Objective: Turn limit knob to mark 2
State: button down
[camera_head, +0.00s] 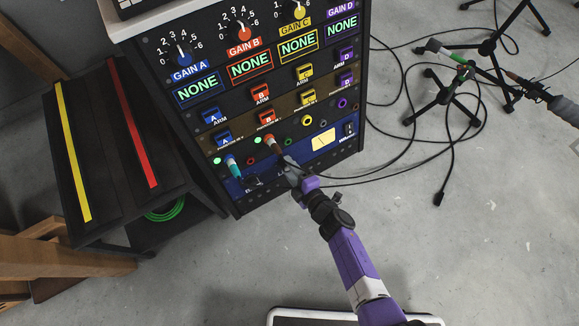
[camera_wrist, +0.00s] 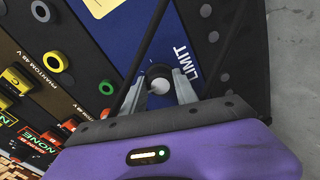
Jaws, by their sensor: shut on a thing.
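The limit knob (camera_wrist: 158,72) is a small dark round knob with a pale centre on the blue panel, beside the white word LIMIT in the wrist view. My gripper (camera_wrist: 159,86) is shut on it, with one grey finger on each side. In the head view my gripper (camera_head: 287,168) reaches the lower blue strip of the rack and hides the knob. The knob's pointer and the marks around it, including mark 2, cannot be made out.
The black rack (camera_head: 228,122) carries gain knobs, NONE displays and coloured switches above the blue strip. A cyan plug (camera_head: 232,168) and a brown plug (camera_head: 271,147) stick out near my gripper. Cables and stands are on the floor at right; a black bench (camera_head: 112,150) is at left.

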jog(key=c, duration=0.9)
grip_release()
jog(key=shift+c, duration=0.2)
jog(key=p+v, duration=0.4)
jog(key=v, duration=0.4)
jog(key=shift+f, duration=0.1)
